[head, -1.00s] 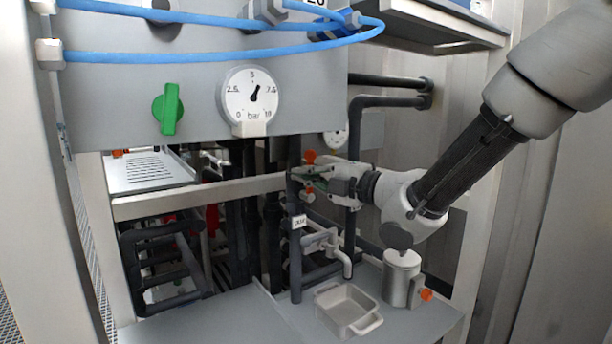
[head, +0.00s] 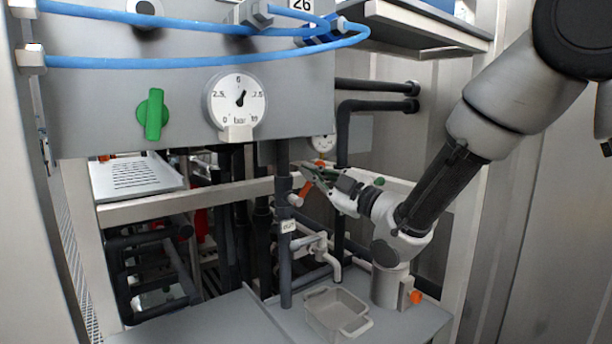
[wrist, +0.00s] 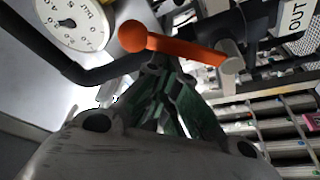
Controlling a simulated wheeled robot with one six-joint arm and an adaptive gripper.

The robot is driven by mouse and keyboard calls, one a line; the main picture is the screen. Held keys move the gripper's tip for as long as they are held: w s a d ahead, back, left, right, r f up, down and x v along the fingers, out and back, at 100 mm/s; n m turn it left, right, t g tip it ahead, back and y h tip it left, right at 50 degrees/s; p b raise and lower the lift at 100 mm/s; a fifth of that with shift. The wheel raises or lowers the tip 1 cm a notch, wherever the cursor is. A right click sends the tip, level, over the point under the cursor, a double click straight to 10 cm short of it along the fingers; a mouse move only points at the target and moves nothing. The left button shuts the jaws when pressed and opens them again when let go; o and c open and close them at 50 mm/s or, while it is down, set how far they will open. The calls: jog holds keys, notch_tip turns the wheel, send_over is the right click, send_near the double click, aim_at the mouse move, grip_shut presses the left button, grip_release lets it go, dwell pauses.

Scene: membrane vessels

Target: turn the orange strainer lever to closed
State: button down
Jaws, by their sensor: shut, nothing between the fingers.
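The orange strainer lever (head: 306,188) sits on the dark upright pipe (head: 284,240) above its OUT label. In the head view it leans up and to the right, partly hidden by my gripper. In the wrist view the lever (wrist: 180,47) runs from a round knob at left to a grey pivot (wrist: 229,68) at right. My gripper (head: 306,172) is shut and empty, with its fingertips beside the lever. In the wrist view the fingertips (wrist: 160,68) lie just below the lever's bar; I cannot tell whether they touch it.
A panel with a green handle (head: 152,114) and a pressure gauge (head: 237,101) hangs above left. A smaller gauge (head: 323,143) is behind my gripper. A grey tray (head: 335,310) stands below on the bench. Dark pipes and a pale frame rail (head: 180,204) surround the area.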

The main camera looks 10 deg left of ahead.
jog(key=shift+w+d+f+m+t+h, duration=0.25)
jog(key=shift+w+d+f+m+t, duration=0.35)
jog(key=shift+m, duration=1.25)
jog(key=shift+w+d+f+m+t+h, duration=0.2)
jog(key=shift+w+d+f+m+t, duration=0.45)
jog(key=shift+m, duration=1.15)
jog(key=shift+w+d+f+m+t+h, duration=0.15)
jog(key=shift+w+f+m+t+h, duration=0.2)
jog(key=shift+f+m+t, duration=1)
jog(key=shift+w+r+m+g, duration=0.1)
jog(key=shift+r+m+g, duration=0.3)
jog(key=shift+r+m, duration=0.15)
